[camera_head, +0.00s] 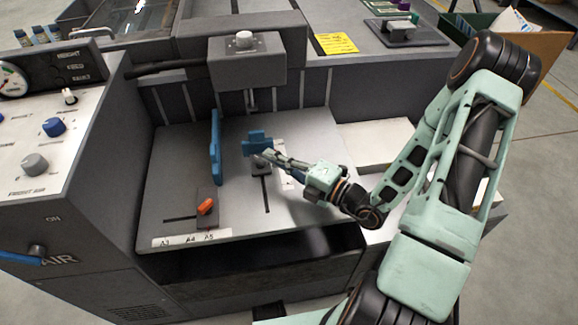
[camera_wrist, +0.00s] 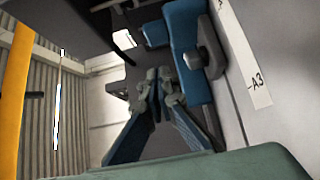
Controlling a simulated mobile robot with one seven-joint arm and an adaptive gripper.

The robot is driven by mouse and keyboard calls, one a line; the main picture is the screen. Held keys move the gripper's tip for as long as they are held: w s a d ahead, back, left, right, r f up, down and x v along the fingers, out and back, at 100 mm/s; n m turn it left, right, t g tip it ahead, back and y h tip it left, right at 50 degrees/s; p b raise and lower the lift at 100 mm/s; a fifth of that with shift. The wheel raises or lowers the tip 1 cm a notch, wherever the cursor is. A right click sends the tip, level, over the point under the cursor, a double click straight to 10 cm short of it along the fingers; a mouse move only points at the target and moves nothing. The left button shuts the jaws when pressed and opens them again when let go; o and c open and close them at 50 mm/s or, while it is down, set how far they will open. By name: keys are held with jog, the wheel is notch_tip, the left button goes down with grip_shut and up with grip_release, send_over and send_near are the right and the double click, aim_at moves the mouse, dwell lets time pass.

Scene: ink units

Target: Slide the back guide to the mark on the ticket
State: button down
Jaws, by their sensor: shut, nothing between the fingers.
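The back guide (camera_head: 257,139) is a small blue upright piece at the far end of a dark slot in the grey feed table (camera_head: 180,150).
A taller blue side guide (camera_head: 215,146) stands left of the back guide. An orange lever (camera_head: 206,206) sits by a front slot, above a front strip (camera_head: 192,239) marked A3, A4, A5. A grey feed head (camera_head: 245,62) overhangs the table's rear. The control panel (camera_head: 48,140) is at left.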

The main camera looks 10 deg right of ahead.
aim_at(263, 131)
jog(key=w, duration=0.1)
jog(key=w+a, duration=0.1)
jog(key=w+b, duration=0.1)
jog(key=w, duration=0.1)
jog(key=shift+a+f, duration=0.1)
jog(key=shift+a, duration=0.15)
jog(key=shift+w, duration=0.75)
jog(key=shift+w+r+p, duration=0.2)
jog(key=shift+w+p, duration=0.5)
jog(key=shift+w, duration=1.05)
